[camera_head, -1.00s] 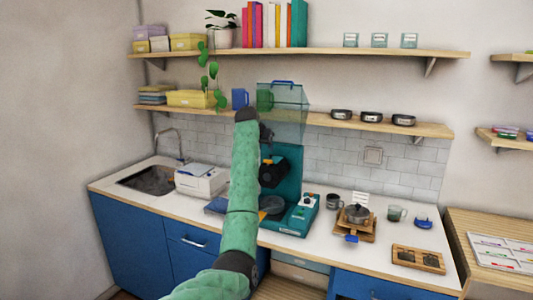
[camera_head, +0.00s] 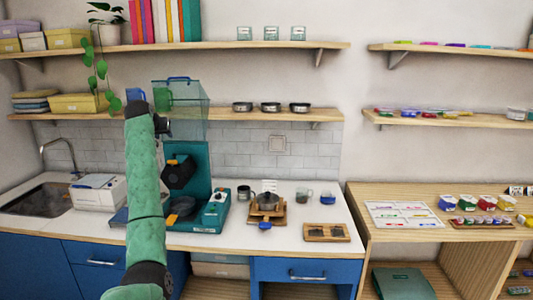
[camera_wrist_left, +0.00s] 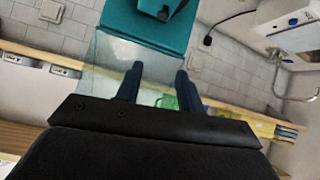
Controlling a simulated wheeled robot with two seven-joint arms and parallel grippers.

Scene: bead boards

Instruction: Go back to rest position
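My left arm rises from the lower left of the head view. My left gripper (camera_head: 163,127) is up in front of the wall, by the clear container on top of the teal coffee machine (camera_head: 201,175). In the left wrist view its two dark fingers stand apart, so the gripper (camera_wrist_left: 159,72) is open. Nothing is held between them; the clear container (camera_wrist_left: 112,68) and a teal part of the machine show beyond. Whether the fingers touch the container cannot be told. My right gripper is not in view.
The lower shelf (camera_head: 235,117) with black bowls is close to my left gripper. The counter holds a white box (camera_head: 98,191), a scale with a pot (camera_head: 266,206) and a wooden tray (camera_head: 327,232). A wooden desk (camera_head: 400,191) with bead trays stands at right.

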